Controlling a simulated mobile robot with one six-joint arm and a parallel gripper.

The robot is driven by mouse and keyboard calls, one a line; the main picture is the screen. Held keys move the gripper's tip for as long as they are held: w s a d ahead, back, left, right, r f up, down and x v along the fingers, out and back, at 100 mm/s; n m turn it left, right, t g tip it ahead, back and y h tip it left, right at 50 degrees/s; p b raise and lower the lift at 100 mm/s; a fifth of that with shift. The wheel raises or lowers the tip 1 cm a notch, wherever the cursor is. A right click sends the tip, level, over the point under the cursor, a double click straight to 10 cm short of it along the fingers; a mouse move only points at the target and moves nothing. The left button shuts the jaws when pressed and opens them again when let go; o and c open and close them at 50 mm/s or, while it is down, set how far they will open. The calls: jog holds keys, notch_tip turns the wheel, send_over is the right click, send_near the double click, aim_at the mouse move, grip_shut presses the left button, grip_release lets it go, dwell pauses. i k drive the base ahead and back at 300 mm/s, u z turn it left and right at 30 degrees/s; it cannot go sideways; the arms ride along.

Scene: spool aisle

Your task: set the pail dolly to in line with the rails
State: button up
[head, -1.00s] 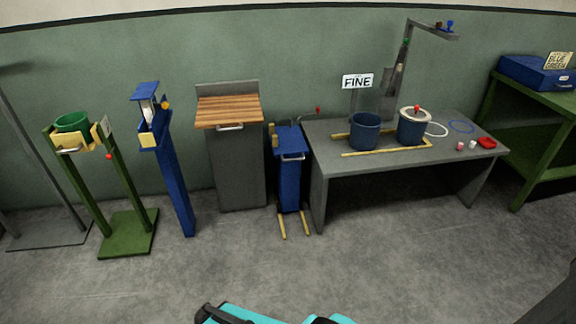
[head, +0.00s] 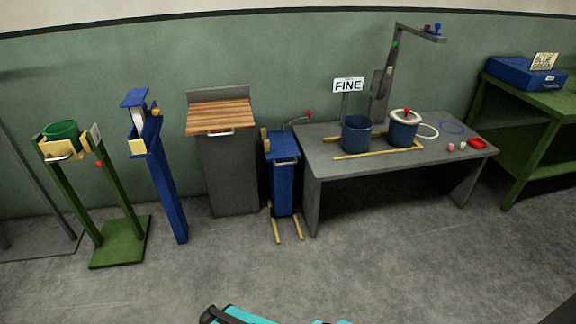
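A blue wheeled-looking stand (head: 284,188), perhaps the pail dolly, stands on the floor against the left end of the grey table (head: 316,185). Two yellow prongs reach forward from its foot, and a thin lever with a red knob (head: 309,114) rises at its top. Yellow rails (head: 365,154) lie on the table beside two dark blue pails. The left pail (head: 356,135) is open. The right pail (head: 403,132) has a pale lid with a red knob. I cannot tell how the stand is aligned with the rails.
A grey cabinet with a wooden top (head: 221,118) stands left of the blue stand. Farther left are a blue post (head: 166,190) and a green stand with a green bucket (head: 61,134). A green bench (head: 535,140) is at right.

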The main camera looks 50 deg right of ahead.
aim_at(280, 149)
jog(key=i, duration=0.9)
jog(key=u, duration=0.05)
